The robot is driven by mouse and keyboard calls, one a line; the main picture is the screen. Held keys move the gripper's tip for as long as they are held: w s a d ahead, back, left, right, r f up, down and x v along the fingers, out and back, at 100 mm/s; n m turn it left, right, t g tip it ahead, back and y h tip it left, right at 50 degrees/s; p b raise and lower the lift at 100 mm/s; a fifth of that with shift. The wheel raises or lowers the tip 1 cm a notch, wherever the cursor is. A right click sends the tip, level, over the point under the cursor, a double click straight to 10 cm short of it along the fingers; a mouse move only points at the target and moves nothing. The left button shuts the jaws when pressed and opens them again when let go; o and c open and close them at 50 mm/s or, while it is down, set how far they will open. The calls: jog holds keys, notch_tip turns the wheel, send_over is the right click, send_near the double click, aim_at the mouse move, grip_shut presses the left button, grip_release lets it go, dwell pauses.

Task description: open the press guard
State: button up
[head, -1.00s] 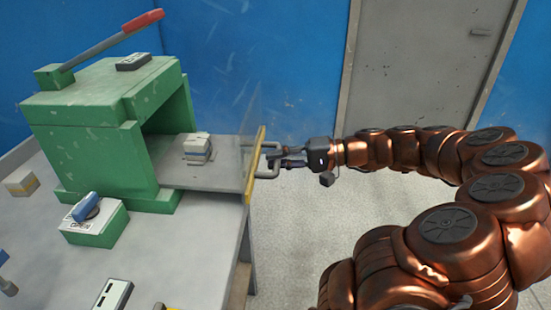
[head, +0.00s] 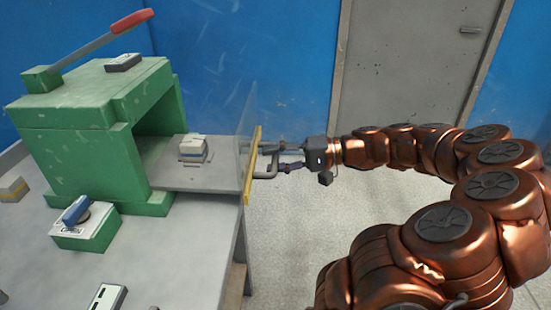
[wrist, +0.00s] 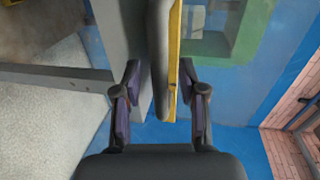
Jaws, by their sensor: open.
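The press guard (head: 247,150) is a clear upright panel with a yellow edge strip, standing at the open right side of the green press (head: 95,130). A grey bar handle (head: 264,173) juts from its right face. My gripper (head: 279,157) is open at the handle, coming from the right. In the wrist view the handle (wrist: 159,60) and the yellow strip (wrist: 174,60) run down between my two spread fingers (wrist: 160,98). The fingers are not closed on either; whether one touches cannot be told.
A small pale block (head: 193,148) lies on the press plate. A green box with a blue switch (head: 77,211) stands on the grey table (head: 190,260) in front. A red-tipped lever (head: 130,22) rises from the press top. A grey door (head: 400,70) is behind my arm; the floor right of the table is clear.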

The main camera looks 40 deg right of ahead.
jog(key=v, duration=1.2)
dwell(0.4)
